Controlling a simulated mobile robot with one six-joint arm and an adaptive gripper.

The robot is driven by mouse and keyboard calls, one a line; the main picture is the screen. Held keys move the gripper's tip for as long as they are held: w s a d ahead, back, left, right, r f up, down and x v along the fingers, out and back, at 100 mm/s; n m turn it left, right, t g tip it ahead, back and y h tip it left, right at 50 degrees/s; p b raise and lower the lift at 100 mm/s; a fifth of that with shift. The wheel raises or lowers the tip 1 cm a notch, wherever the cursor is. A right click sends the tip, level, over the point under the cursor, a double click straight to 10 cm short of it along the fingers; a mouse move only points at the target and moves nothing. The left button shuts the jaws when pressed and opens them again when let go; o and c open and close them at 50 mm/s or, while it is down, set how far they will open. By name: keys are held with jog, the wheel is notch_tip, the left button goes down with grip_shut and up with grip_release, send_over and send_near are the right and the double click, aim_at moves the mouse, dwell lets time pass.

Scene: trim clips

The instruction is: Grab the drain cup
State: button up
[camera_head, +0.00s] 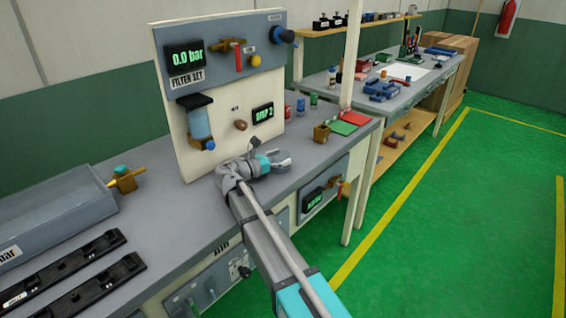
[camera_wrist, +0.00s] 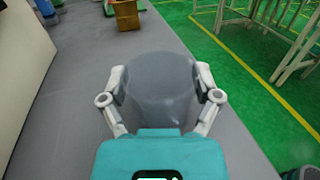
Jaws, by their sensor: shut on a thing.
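The drain cup (camera_wrist: 158,88) is a smoky grey, see-through cup in the middle of the wrist view. My gripper (camera_wrist: 160,94) is shut on it, with one pale finger against each side. In the head view my gripper (camera_head: 272,161) is low over the grey bench, in front of the filter panel, and largely hides the cup. I cannot tell whether the cup touches the bench top or is a little above it.
The upright panel (camera_head: 232,62) carries gauges, valves and a blue filter bowl (camera_head: 200,124). A brass block (camera_head: 321,133) and red and green mats (camera_head: 354,119) lie farther along the bench (camera_head: 165,215).

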jog(key=shift+r, duration=0.2)
notch_tip(320, 180, up, 2)
jog(key=p, duration=0.2)
jog(key=shift+r+p, duration=0.15)
jog(key=shift+p, duration=0.2)
jog(key=s+d+r+p, duration=0.1)
jog(key=s+r+p, duration=0.9)
jog(key=s, duration=0.4)
jog(key=shift+d+r, duration=0.15)
jog(key=shift+d, duration=0.25)
